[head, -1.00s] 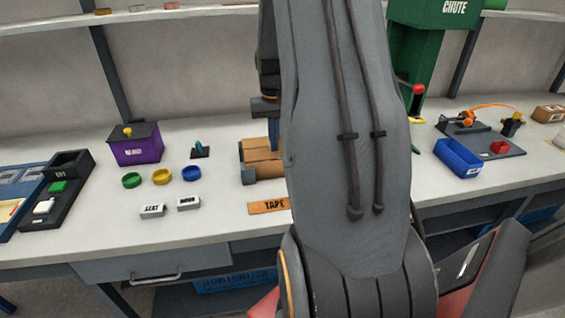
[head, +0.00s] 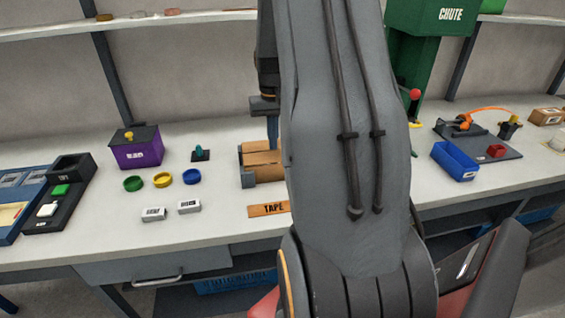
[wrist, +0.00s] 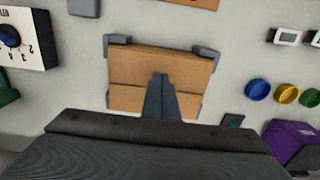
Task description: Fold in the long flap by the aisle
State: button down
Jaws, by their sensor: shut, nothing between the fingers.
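A brown carton (wrist: 135,65) sits between grey corner brackets on the bench. In the wrist view its wide panel on the aisle side lies toward the top, and a seam divides it from a narrower panel (wrist: 125,98) below. The aisle-side panel looks folded in over the top, but I cannot tell whether it is fully flat. My gripper (wrist: 160,78) is shut and empty, with its tips over the carton near the seam; I cannot tell whether they touch. In the head view the carton (head: 262,172) is partly hidden behind my arm, with my gripper above it.
A TAPE strip (head: 268,210) lies in front of the carton. Coloured rings (head: 162,180), white labelled blocks (head: 153,214) and a purple box (head: 137,148) are to the left. A blue bin (head: 454,160) and the green chute (head: 431,40) are to the right.

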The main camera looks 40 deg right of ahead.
aim_at(273, 156)
notch_tip(273, 156, up, 7)
jog(key=p, duration=0.4)
jog(key=shift+p, duration=0.3)
jog(key=shift+a, duration=0.1)
